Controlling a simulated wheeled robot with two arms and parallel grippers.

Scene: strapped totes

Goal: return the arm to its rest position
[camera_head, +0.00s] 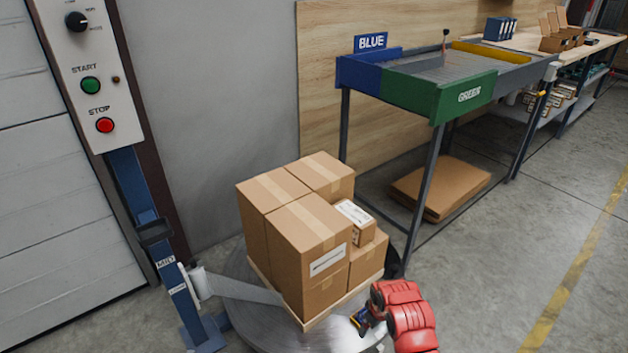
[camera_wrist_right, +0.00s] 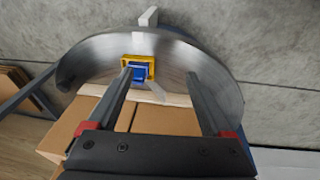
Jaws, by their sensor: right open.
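My right arm, red, comes in at the bottom right of the head view, with its right gripper (camera_head: 366,318) low beside the loaded pallet (camera_head: 345,303). In the right wrist view the gripper (camera_wrist_right: 159,80) is open, its two grey fingers apart. A small blue and yellow piece (camera_wrist_right: 138,72) shows between the fingertips, nearer the left one, by the pallet edge. I cannot tell whether a finger touches it. It also shows in the head view (camera_head: 360,321), partly hidden by the arm. My left gripper is not in view.
Cartons (camera_head: 308,238) stack on the pallet, on a round metal turntable (camera_head: 262,328). A blue post (camera_head: 140,200) with start and stop buttons stands left. A sorting table (camera_head: 408,92) with blue and green bins stands behind right. Floor (camera_head: 500,270) at right is clear.

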